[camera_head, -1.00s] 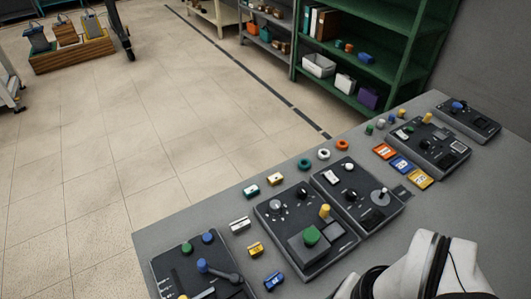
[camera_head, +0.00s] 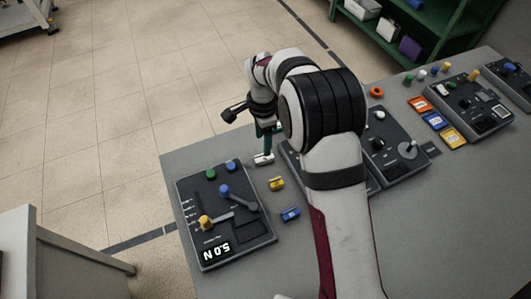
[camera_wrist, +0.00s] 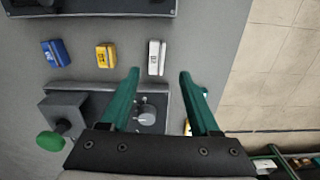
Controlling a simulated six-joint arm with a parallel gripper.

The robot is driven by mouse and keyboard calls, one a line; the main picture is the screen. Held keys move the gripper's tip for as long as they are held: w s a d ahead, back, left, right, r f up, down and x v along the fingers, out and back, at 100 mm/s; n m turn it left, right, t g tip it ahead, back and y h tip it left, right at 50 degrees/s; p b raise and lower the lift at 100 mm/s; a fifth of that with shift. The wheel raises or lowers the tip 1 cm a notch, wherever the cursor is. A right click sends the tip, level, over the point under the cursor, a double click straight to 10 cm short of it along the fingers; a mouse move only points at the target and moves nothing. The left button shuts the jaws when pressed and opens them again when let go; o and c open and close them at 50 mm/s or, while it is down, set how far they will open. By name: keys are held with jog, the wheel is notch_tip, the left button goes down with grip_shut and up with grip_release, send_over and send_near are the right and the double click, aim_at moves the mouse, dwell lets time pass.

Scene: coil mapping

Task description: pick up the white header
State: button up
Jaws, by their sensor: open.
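The white header (camera_head: 263,158) is a small block lying on the grey table near its far-left edge, partly under my gripper (camera_head: 267,136) in the head view. In the wrist view the white header (camera_wrist: 156,57) lies just beyond the fingertips of my gripper (camera_wrist: 159,74), lined up with the gap between them. The two teal fingers are apart, with nothing held between them. I cannot tell the exact height of the fingertips above the header.
A yellow header (camera_head: 277,183) and a blue header (camera_head: 290,214) lie in a row with the white one. A control panel (camera_head: 245,235) with a display stands left of them. Another panel (camera_wrist: 165,96) with knobs lies below the fingers in the wrist view.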

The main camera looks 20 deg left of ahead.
aim_at(264, 157)
jog(key=f, duration=0.6)
jog(key=shift+s+d+f, duration=0.2)
jog(key=shift+s, duration=0.1)
grip_shut()
